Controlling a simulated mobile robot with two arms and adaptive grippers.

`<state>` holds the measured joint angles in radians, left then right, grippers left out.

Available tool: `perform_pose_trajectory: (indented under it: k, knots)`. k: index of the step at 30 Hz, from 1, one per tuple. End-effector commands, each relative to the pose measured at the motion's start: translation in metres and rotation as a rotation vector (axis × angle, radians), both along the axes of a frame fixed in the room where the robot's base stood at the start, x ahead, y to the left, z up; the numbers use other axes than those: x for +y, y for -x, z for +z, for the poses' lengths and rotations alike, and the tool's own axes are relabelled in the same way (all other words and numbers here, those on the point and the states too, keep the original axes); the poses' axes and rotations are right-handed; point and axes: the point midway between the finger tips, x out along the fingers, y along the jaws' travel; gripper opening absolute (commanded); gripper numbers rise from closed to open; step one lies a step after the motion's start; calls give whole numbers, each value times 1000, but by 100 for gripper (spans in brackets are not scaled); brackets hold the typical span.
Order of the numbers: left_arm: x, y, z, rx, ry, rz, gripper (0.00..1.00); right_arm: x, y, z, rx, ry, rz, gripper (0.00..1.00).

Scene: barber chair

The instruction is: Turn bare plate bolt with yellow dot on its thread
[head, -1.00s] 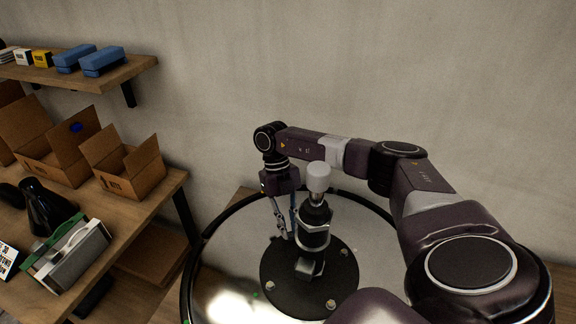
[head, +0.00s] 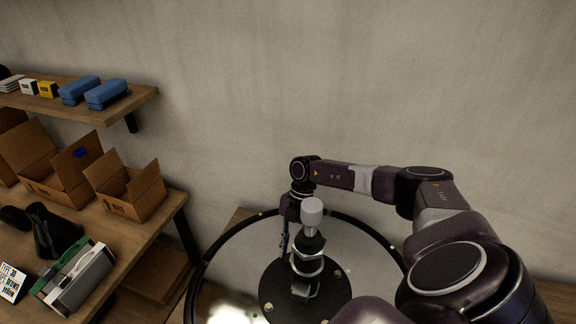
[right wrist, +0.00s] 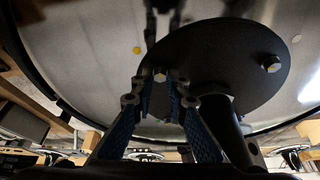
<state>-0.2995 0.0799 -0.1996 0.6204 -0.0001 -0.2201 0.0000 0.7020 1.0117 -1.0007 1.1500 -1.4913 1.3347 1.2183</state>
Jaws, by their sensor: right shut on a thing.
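The round black plate (head: 335,292) lies on a shiny round metal base, with a post rising from its middle. The plate also shows in the right wrist view (right wrist: 225,45). My right gripper (head: 285,252) reaches down behind the post at the plate's far left edge. In the right wrist view its blue-padded fingers (right wrist: 160,98) are shut on a hex-headed plate bolt (right wrist: 160,75). Other plate bolts show at the near left (head: 268,307) and right (head: 338,273). No yellow dot on the held bolt's thread can be made out. My left gripper is out of view.
The post (head: 307,262) with a pale cap stands close to my right gripper. The metal base (head: 225,285) has a dark rim with small yellow dots. A workbench with open cardboard boxes (head: 130,190) stands left, below a wall shelf (head: 140,98).

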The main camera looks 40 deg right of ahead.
Motion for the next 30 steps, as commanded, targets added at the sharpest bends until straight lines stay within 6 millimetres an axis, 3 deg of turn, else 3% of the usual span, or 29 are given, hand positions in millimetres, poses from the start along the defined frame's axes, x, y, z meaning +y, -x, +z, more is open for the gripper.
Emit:
perform_pose_trajectory:
  k: [1, 18, 30]
  knots:
    - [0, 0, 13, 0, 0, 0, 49, -1, 2, 6, 1, 1, -46, 0]
    - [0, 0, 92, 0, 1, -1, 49, -1, 7, 6, 1, 1, -587, 0]
    - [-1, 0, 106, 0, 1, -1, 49, 1, 10, 1, -2, 1, -930, 0]
